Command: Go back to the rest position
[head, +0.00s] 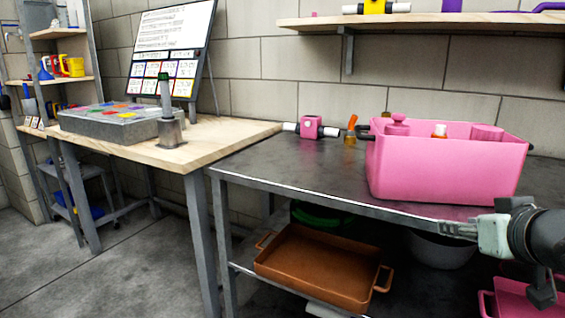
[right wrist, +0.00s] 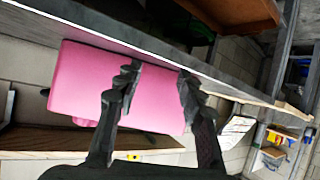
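My right gripper (right wrist: 158,76) is open in the right wrist view, its two dark fingers apart with nothing held between them. The pink bin (right wrist: 75,85) shows beyond the fingers, in a turned-over view. In the head view my right gripper (head: 488,232) comes in from the right edge, in front of the dark metal table's front edge and below the pink bin (head: 440,170). The bin stands on the table and holds pink items and a small orange-topped one. My left gripper is in neither view.
The dark metal table (head: 300,175) also carries a pink block on a white tube (head: 312,127) and an orange-handled item (head: 351,128). A brown tray (head: 318,268) sits on the shelf below. A wooden table (head: 225,135) is at left. Open floor (head: 50,260) lies at lower left.

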